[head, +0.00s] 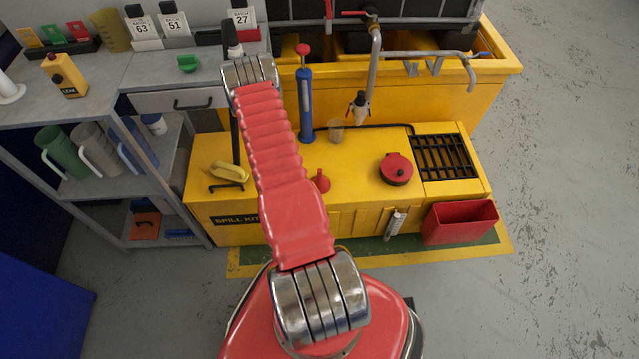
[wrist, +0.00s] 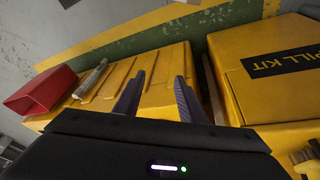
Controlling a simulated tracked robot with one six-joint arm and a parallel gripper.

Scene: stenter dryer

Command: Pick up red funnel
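The red funnel (head: 320,181) stands on the yellow cabinet top (head: 355,170) in the head view, just right of my red arm. Its narrow end points up. I cannot make it out in the wrist view. My gripper (wrist: 159,79) shows in the wrist view with its two dark fingers apart and nothing between them. It looks down over the cabinet's front side. In the head view my gripper is not clearly visible around the far end of my arm.
A red lidded can (head: 396,169) and a black grate (head: 444,157) are right of the funnel. A blue pump (head: 305,103) and a clear cup (head: 336,132) stand behind it. A red bin (head: 460,223) is at the front right.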

